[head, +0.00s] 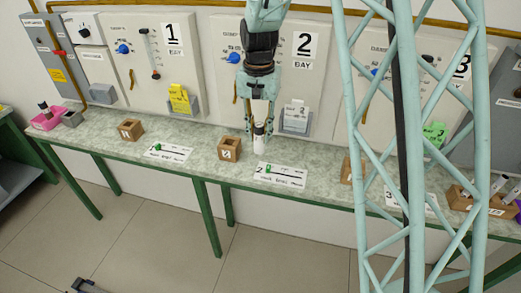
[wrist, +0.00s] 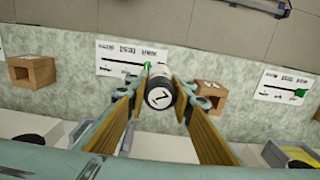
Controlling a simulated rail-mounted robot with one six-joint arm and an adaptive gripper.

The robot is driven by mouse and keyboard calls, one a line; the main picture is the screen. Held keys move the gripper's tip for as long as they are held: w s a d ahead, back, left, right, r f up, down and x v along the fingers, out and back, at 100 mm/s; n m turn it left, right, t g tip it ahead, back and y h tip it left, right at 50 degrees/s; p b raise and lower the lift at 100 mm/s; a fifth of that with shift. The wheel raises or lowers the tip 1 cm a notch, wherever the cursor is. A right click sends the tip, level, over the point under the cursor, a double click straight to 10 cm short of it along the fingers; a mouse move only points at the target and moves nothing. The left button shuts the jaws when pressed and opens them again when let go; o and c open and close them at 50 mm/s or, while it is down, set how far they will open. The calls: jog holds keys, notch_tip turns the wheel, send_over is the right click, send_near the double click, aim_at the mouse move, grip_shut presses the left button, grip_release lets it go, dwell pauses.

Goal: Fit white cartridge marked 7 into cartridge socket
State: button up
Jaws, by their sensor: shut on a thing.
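The cartridge looks about upright, over the bench in front of bay 2. A wooden block (head: 229,149) stands just left of it in the head view; it shows at right in the wrist view (wrist: 211,92), partly behind a finger. I cannot tell whether this block is the cartridge socket.
A label card with a green marker (head: 280,175) lies in front. Another block (head: 130,129) and card (head: 170,152) are left, with a pink bin (head: 47,119) beyond. A holder (head: 295,118) is on the bay 2 panel. My lattice column hides part of the right side.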

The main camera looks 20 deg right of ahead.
notch_tip(320, 180, up, 7)
jog(key=w+n+b, duration=0.2)
jog(key=n+b, duration=0.2)
jog(key=n, duration=0.2)
jog(key=shift+w+d, duration=0.25)
jog(key=shift+w, duration=0.1)
jog(key=shift+f, duration=0.1)
